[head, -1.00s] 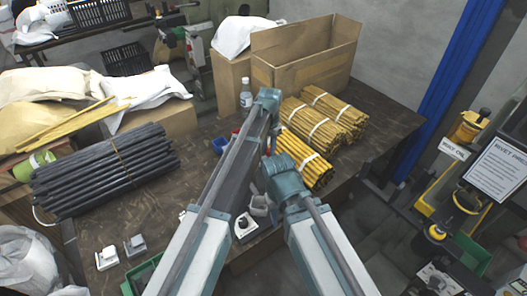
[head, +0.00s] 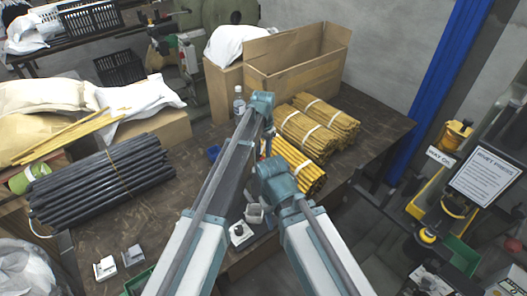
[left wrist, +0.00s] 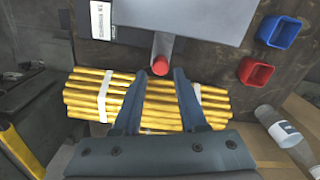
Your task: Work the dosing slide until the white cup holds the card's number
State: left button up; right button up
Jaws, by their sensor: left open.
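In the left wrist view a grey box-shaped device (left wrist: 190,22) carries a short rod with a red end (left wrist: 161,66), probably the dosing slide. A white card (left wrist: 103,20) with unreadable print is on its left side. My left gripper (left wrist: 157,74) is open, its two fingertips on either side of the red end and close to it; contact cannot be told. In the head view my left arm hides the device and gripper. A small white object (head: 240,233) with a dark round part stands on the bench; I cannot tell whether it is the white cup. My right gripper is not visible.
A blue bin (left wrist: 279,31), a red bin (left wrist: 257,72) and a clear bottle (head: 239,104) stand nearby. Black rods (head: 100,180) lie left. Bare bench shows between them and my arms.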

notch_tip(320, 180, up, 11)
jog(key=p, duration=1)
